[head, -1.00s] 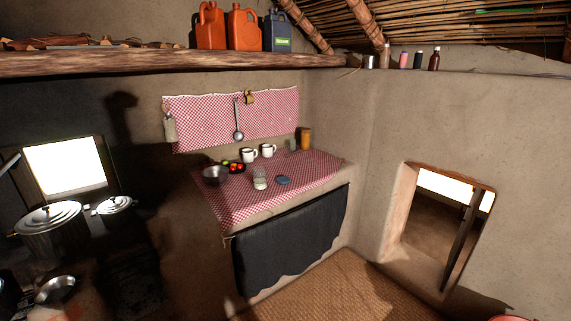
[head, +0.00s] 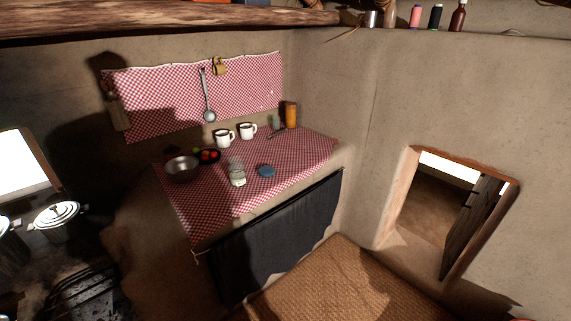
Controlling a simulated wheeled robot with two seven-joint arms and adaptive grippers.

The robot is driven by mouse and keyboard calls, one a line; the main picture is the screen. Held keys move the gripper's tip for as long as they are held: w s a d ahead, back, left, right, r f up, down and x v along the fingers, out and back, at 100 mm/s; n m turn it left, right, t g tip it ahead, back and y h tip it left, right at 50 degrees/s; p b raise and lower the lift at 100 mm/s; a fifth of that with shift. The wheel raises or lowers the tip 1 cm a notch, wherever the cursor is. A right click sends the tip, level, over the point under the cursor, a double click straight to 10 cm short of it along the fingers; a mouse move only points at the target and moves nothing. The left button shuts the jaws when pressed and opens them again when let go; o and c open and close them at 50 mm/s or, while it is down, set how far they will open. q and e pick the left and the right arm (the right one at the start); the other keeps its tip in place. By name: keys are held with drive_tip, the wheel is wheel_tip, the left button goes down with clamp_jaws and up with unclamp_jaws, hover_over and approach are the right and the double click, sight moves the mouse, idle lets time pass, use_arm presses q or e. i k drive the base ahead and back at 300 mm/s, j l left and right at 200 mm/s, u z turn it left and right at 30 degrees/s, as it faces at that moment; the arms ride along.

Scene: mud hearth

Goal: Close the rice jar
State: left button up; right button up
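A small clear glass jar with white contents (head: 237,174), which looks like the rice jar, stands upright on the red-and-white checked counter (head: 215,205). Its top appears open, though it is small in view. A round blue lid (head: 266,171) lies flat on the cloth just to the right of the jar, apart from it. Neither of my grippers shows in the head view.
A metal bowl (head: 182,169), a dark dish of tomatoes (head: 208,156), two white mugs (head: 224,137) and an orange container (head: 291,115) stand around the jar. The front of the counter is clear. A woven mat (head: 330,285) covers the floor before it. A pot (head: 60,220) stands at left.

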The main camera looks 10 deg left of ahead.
sight(237, 169)
drive_tip(key=i+j+z, duration=0.3)
drive_tip(key=i, duration=0.2)
drive_tip(key=i+j+z, duration=0.35)
drive_tip(key=i, duration=0.15)
